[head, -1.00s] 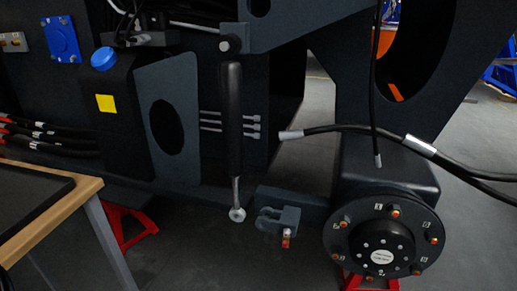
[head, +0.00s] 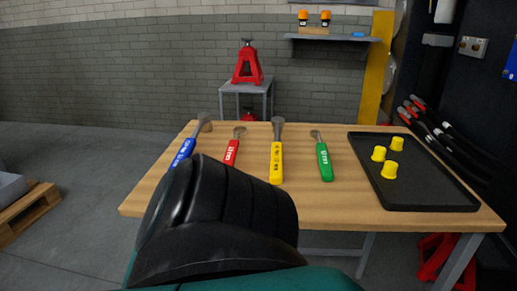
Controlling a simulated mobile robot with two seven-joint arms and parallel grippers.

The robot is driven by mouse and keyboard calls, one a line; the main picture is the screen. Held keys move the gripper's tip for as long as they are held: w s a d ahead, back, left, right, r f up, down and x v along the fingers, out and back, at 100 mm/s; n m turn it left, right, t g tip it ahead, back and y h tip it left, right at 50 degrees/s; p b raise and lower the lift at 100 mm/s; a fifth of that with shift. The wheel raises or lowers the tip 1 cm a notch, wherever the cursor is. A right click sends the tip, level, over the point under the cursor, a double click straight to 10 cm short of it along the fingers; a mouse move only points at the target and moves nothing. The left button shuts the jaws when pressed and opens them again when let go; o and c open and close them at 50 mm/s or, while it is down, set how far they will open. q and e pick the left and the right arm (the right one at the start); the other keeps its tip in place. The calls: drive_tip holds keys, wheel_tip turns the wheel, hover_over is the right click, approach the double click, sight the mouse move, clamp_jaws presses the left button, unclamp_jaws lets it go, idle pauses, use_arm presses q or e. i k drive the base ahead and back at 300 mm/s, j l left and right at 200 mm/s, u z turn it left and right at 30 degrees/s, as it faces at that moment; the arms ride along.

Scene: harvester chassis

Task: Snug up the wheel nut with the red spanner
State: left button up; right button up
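The red spanner (head: 233,150) lies on the wooden workbench (head: 340,205), between a blue-handled and a yellow-handled spanner. Its head points to the back of the bench and its handle to the front. A black, rounded part of my own arm stands in front of the bench and covers part of its front left, including the lower end of the blue handle. Neither of my grippers shows. The wheel hub and its nuts are not in this view.
Blue (head: 184,151), yellow (head: 277,160) and green (head: 324,160) spanners lie beside the red one. A black tray (head: 420,185) holds three yellow caps (head: 389,171). A red stand (head: 247,65) is on a small table behind. A pallet (head: 25,212) lies at left.

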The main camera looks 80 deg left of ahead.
sight(230, 153)
drive_tip(key=u, duration=2.75)
